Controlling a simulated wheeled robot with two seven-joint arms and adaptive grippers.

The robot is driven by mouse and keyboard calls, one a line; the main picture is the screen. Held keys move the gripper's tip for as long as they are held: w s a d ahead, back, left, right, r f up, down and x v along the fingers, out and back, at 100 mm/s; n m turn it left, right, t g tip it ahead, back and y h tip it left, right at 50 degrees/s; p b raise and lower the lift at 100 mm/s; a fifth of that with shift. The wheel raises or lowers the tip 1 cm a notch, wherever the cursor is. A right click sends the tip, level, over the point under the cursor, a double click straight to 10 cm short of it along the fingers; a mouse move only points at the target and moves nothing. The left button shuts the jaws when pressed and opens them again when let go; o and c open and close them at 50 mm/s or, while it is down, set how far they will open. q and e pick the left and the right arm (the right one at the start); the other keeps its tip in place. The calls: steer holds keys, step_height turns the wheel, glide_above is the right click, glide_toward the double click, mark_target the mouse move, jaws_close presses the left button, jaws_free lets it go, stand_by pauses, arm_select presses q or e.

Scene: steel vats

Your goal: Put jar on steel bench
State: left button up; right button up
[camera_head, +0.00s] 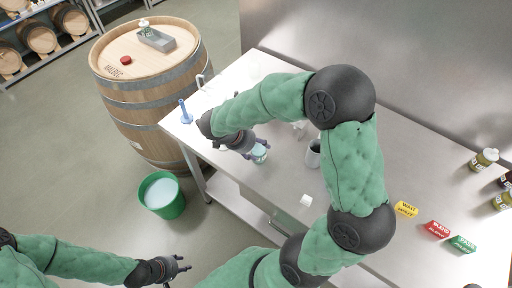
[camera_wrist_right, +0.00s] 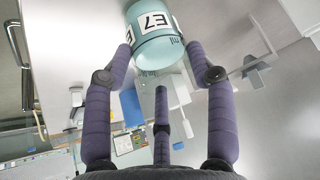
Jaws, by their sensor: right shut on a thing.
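The jar (camera_wrist_right: 155,40) is pale teal with a white label reading "E7"; it fills the top of the right wrist view. My right gripper (camera_wrist_right: 160,62) is shut on it, with purple fingers on both sides. In the head view the jar (camera_head: 260,155) shows small at the fingertips, over the left part of the steel bench (camera_head: 285,180). I cannot tell whether its base touches the bench. My left gripper (camera_head: 179,266) is empty, fingers apart, low over the floor, away from the bench.
A wooden barrel (camera_head: 150,90) stands left of the bench, with a green bucket (camera_head: 161,196) of pale liquid below. A blue stand (camera_head: 185,112), a dark-mouthed cup (camera_head: 313,153), a white block (camera_head: 306,200), coloured signs (camera_head: 437,229) and bottles (camera_head: 484,158) are on the bench.

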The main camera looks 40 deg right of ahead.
steer(key=o, duration=1.5)
steer(key=p+v, duration=0.2)
steer(key=v, duration=1)
steer(key=shift+r, duration=0.1)
